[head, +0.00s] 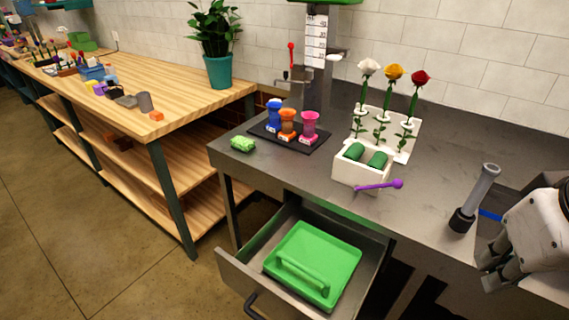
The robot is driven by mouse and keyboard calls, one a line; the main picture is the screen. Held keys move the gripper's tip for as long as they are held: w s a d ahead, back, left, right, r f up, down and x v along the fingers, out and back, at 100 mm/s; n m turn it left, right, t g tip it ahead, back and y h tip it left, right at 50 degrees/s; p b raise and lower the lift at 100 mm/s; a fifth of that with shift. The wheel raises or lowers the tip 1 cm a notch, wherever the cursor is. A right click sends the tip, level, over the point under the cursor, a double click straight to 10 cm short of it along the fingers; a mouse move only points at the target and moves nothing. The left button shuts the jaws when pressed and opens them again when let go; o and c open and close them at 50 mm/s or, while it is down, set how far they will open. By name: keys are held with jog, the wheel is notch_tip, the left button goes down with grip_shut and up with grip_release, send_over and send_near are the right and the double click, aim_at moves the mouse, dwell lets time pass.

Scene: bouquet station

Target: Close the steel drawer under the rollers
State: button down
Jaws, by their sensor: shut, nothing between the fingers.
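The steel drawer (240,281) is pulled out from under the grey steel table, toward the lower left. Its front panel carries a dark bar handle (252,306), partly cut off by the bottom edge of the picture. A green tray with a raised handle (318,262) lies inside the drawer. My gripper (488,274) is at the right edge of the picture, near the table's front edge, apart from the drawer and to its right. Its fingers are together with nothing visible between them.
A white box (361,172) with green rolls, a purple stick (380,185) and a grey-handled tool (473,200) are on the steel table. Three roses stand behind. Colored cups sit on a black mat (268,135). A wooden bench (180,90) stands left; floor in front of it is clear.

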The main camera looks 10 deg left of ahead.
jog(key=w+a+f+n+h+b, duration=0.1)
jog(key=w+a+f+n, duration=0.35)
jog(key=a, duration=0.25)
jog(key=w+a+f+n+h+b, duration=0.2)
jog(key=w+a+f+n, duration=0.1)
jog(key=a+n, duration=0.4)
jog(key=w+a+f+n+h+b, duration=0.1)
jog(key=w+a+f+n, duration=0.3)
jog(key=a, duration=0.4)
jog(key=s+a+f+n+t+b, duration=0.1)
jog(key=s+a+f+n+t, duration=0.1)
jog(key=s+a+f+n, duration=0.45)
jog(key=s+a+f+n+t+y+b, duration=0.1)
jog(key=s+a+f+n, duration=0.2)
jog(key=a+f, duration=0.5)
jog(key=s+a+f+n+t+b, duration=0.2)
jog(key=s+a+f+n, duration=0.25)
jog(key=a, duration=0.45)
jog(key=b, duration=0.5)
send_near(239, 290)
notch_tip(239, 290, down, 3)
jog(key=shift+w+d+r+b, duration=0.15)
jog(key=shift+w+d, duration=0.25)
jog(key=shift+w, duration=0.4)
jog(key=shift+w+d+f+b, duration=0.1)
jog(key=shift+w+d+b, duration=0.2)
jog(key=shift+w, duration=0.45)
